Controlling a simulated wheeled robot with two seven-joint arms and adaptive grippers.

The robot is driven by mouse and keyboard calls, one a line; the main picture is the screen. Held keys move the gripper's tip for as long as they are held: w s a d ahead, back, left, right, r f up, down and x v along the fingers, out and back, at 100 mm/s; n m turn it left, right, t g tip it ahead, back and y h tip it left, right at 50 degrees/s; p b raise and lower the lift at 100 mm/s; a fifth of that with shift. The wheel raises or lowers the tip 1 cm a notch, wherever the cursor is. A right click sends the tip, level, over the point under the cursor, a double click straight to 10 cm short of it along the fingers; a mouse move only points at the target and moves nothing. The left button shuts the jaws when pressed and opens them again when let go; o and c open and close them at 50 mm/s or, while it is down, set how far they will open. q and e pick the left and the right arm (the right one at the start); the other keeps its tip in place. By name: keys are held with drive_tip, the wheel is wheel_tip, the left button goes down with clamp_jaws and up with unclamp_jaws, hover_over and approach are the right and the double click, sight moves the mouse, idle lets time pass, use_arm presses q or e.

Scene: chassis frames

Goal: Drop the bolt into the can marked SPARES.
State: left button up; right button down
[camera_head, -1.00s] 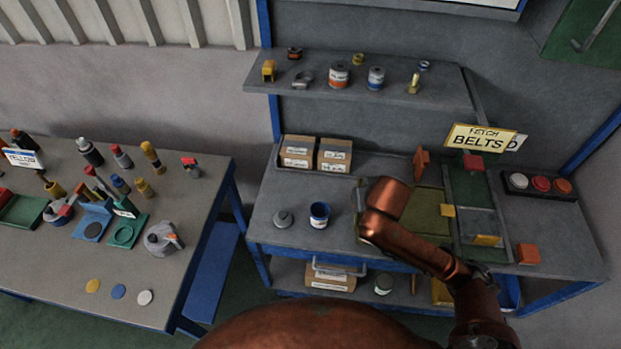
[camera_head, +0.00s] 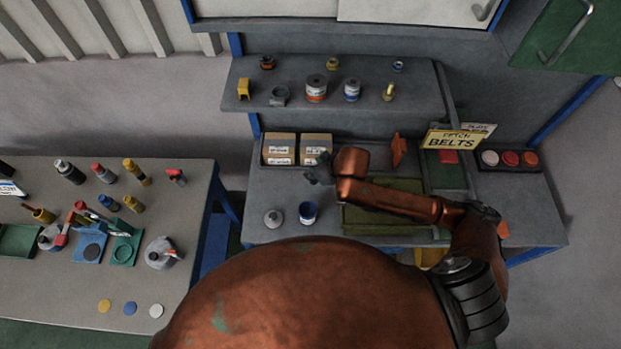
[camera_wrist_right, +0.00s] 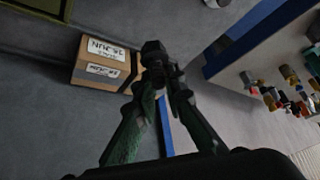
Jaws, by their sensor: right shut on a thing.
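My right gripper (camera_head: 320,170) hangs over the bench, just in front of the cardboard boxes in the head view. In the right wrist view its green fingers (camera_wrist_right: 158,88) are closed around a dark bolt (camera_wrist_right: 153,50), whose head points away from the wrist. A white can with an orange band (camera_head: 316,89) and a white can with a blue band (camera_head: 352,90) stand on the shelf. I cannot read SPARES on any can. My left gripper is out of view.
Two cardboard boxes (camera_head: 297,149) stand at the back of the bench. The shelf (camera_head: 415,96) overhangs behind. A yellow BELTS sign (camera_head: 451,139) and an orange upright plate (camera_head: 398,149) stand to the right. A grey knob-topped piece (camera_head: 273,218) sits beside the blue can.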

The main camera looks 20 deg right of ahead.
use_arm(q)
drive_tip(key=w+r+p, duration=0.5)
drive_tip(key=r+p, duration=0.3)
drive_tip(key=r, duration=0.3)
use_arm(e)
drive_tip(key=s+a+n+g+y, duration=0.1)
drive_tip(key=s+a+n+y, duration=0.1)
drive_tip(key=s+n, duration=0.3)
use_arm(q)
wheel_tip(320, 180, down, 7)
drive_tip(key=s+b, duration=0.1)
drive_tip(key=b, duration=0.5)
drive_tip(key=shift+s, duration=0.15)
use_arm(e)
wheel_tip(320, 180, down, 6)
drive_tip(key=s+m, duration=0.1)
drive_tip(key=shift+f, duration=0.15)
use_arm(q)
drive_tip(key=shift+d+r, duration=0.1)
use_arm(e)
drive_tip(key=c, duration=2)
unclamp_jaws()
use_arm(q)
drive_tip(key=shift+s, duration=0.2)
use_arm(e)
drive_tip(key=shift+o, duration=0.3)
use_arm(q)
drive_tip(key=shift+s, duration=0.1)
